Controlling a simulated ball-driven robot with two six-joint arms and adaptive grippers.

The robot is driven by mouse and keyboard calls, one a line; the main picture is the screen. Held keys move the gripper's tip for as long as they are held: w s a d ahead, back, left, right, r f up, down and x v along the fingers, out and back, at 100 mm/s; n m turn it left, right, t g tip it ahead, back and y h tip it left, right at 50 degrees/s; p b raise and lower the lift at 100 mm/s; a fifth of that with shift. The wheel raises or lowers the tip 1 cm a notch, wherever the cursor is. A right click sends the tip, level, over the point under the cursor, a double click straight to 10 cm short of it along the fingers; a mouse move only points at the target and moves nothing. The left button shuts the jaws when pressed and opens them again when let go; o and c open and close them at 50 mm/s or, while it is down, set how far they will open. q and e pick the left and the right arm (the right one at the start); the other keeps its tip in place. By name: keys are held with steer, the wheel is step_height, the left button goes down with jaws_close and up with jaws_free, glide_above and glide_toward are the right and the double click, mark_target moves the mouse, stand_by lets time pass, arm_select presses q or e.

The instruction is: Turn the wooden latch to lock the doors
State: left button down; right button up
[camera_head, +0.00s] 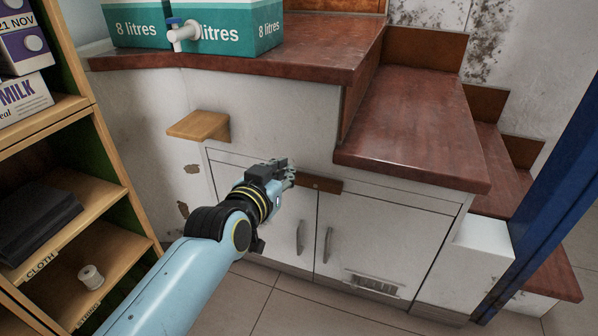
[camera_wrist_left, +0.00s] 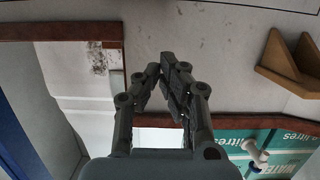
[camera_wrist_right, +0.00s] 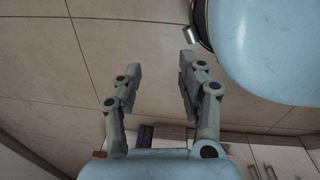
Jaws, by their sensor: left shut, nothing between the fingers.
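The wooden latch (camera_head: 322,184) is a dark red-brown bar lying about level across the top of the two white cabinet doors, over the seam between them. Its left end is hidden behind my left gripper (camera_head: 287,173). The left door (camera_head: 270,215) and right door (camera_head: 380,240) look closed, each with a metal handle. My left gripper is shut and empty, its tips beside the latch's left part; I cannot tell whether they touch. In the left wrist view its fingers (camera_wrist_left: 167,68) meet. My right gripper (camera_wrist_right: 160,65) is open and empty above floor tiles, outside the head view.
A red-brown stepped top (camera_head: 425,120) overhangs the doors. A small wooden bracket shelf (camera_head: 200,125) juts out at the left. Teal water boxes (camera_head: 240,25) stand on the upper step. A shelf rack (camera_head: 120,165) stands left, a blue post (camera_head: 550,180) right. Floor in front is clear.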

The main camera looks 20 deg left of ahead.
arm_select(q)
steer(key=b, duration=0.5)
glide_above(317, 183)
steer(key=s+a, duration=0.1)
steer(key=a, duration=0.3)
step_height(317, 183, down, 3)
steer(key=shift+s+d+f, duration=0.1)
step_height(317, 183, down, 3)
steer(key=shift+b, duration=0.9)
steer(key=shift+f, duration=0.15)
arm_select(e)
steer(key=w+a+r+t, duration=0.2)
steer(key=w+a+r, duration=0.2)
steer(key=w+r, duration=0.4)
steer(key=shift+r+y, duration=0.3)
steer(key=shift+r, duration=1.65)
arm_select(q)
steer(key=shift+f, duration=0.15)
steer(key=shift+a+n+b, duration=0.2)
steer(key=shift+n+b, duration=0.1)
steer(key=shift+n, duration=0.1)
arm_select(e)
steer(key=shift+w+r, duration=0.25)
steer(key=shift+r, duration=0.05)
arm_select(q)
steer(key=shift+f, duration=0.1)
